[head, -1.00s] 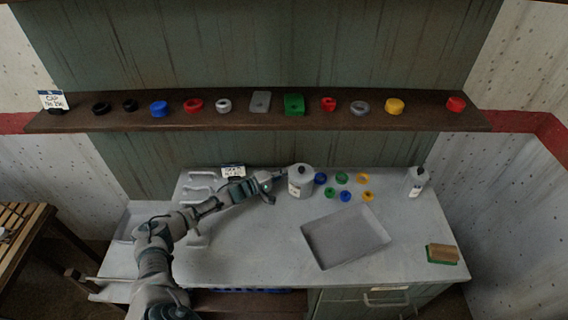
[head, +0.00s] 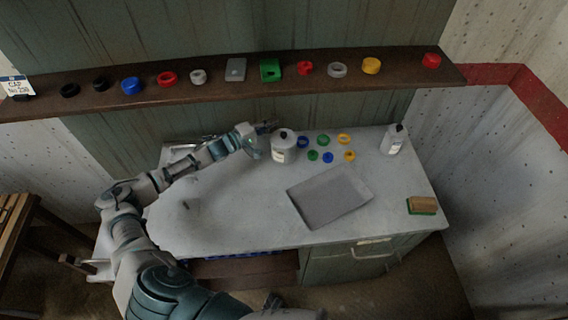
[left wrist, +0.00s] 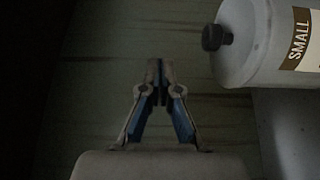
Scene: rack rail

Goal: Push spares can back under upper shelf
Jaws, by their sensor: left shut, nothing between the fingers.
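The spares can (head: 284,150) is a white can with a dark knob on its lid, upright at the back of the workbench, below the upper shelf (head: 210,95). My left gripper (head: 268,127) is shut and empty at the can's back left, near the level of its top. Whether it touches is unclear in the head view. In the left wrist view the gripper (left wrist: 159,80) has its fingertips together. The can (left wrist: 250,50) lies to their right there, with a gap, its label reading SMALL. My right gripper cannot be made out.
Several coloured rings (head: 327,158) lie right of the can. A grey tray (head: 330,195) lies in front. Several small parts line the shelf. The front left bench is clear.

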